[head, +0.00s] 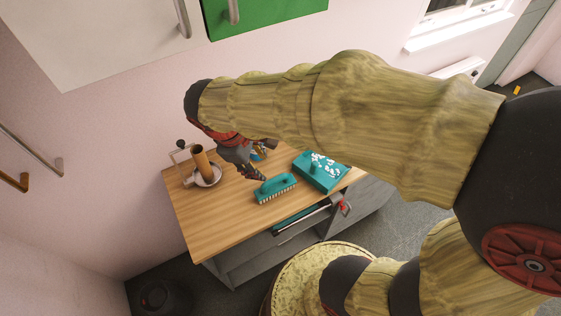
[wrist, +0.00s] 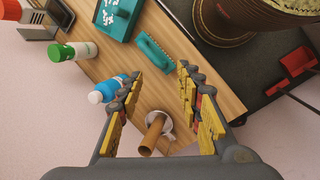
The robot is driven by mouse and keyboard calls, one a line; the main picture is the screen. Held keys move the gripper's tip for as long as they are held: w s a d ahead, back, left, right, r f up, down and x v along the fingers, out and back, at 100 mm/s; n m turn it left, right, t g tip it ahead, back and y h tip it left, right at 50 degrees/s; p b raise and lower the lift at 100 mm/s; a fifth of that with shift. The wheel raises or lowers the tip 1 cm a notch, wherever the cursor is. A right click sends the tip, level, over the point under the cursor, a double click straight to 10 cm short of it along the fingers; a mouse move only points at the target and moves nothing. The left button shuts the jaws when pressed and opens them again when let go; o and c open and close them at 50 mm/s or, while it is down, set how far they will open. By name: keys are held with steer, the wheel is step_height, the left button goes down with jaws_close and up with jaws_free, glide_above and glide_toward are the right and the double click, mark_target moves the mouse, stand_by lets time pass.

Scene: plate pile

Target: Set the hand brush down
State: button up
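The teal hand brush (head: 276,187) rests on the wooden worktop with its pale bristles down, near the front edge. It also shows in the wrist view (wrist: 156,55), beyond the fingertips and apart from them. My gripper (head: 261,164) is above the worktop, just behind and left of the brush in the head view. In the wrist view my gripper (wrist: 161,76) has its two fingers wide apart with nothing between the tips.
A teal tray (head: 308,178) with white bits lies right of the brush. A brown tube (head: 201,160) stands in a white dish at left. The worktop's front left is clear.

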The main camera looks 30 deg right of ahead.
steer(key=s+d+r+m+t+y, duration=0.2)
steer(key=s+r+m+t+y, duration=0.1)
steer(key=s+r+m, duration=0.5)
steer(key=shift+s+d+r+m+t, duration=0.3)
steer(key=shift+s+r+m+t, duration=0.1)
steer(key=shift+r+m+t, duration=0.4)
steer(key=shift+f, duration=0.1)
step_height(320, 180, down, 8)
steer(key=b, duration=0.8)
steer(key=shift+r, duration=0.3)
steer(key=shift+c, duration=0.8)
steer(key=shift+d, duration=0.1)
